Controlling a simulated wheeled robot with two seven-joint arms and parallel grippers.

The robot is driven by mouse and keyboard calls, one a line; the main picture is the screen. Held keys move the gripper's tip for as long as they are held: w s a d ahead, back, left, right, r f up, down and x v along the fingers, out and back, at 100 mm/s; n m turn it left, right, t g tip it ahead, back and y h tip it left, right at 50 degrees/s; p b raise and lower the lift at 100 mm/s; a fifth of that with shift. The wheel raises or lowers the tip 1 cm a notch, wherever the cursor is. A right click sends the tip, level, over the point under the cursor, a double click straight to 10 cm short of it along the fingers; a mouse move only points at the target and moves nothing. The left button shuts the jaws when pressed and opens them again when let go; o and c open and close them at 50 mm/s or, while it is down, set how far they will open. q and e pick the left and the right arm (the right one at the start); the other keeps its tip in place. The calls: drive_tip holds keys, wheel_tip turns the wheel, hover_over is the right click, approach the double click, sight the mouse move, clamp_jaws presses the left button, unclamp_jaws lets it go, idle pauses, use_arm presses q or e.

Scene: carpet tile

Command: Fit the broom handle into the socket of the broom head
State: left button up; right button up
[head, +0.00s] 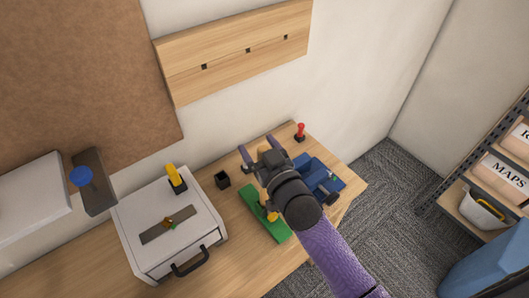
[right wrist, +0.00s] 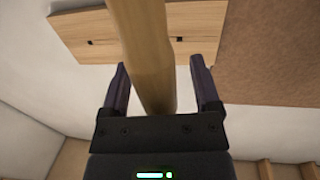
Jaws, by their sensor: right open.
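A thick round wooden rod (right wrist: 148,55), which looks like the broom handle, runs down from the top of the right wrist view between the two fingers of my right gripper (right wrist: 159,70). The fingers are open, with a gap showing on each side of it. In the head view my right gripper (head: 259,147) is over the right part of the wooden table. A small tan piece (head: 264,152) shows between its fingers, and the gripper and wrist hide most of it. I cannot clearly make out a broom head or its socket. My left gripper is not in view.
A green board (head: 263,216) and a blue object (head: 322,178) lie beside my right wrist. A red peg (head: 300,132), a small black cup (head: 222,180) and a white drawer box (head: 150,215) stand on the table (head: 250,262). A wooden rail (head: 235,52) is on the wall behind.

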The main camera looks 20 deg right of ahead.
drive_tip(key=s+d, duration=0.2)
drive_tip(key=s, duration=0.7)
drive_tip(key=shift+s, duration=0.35)
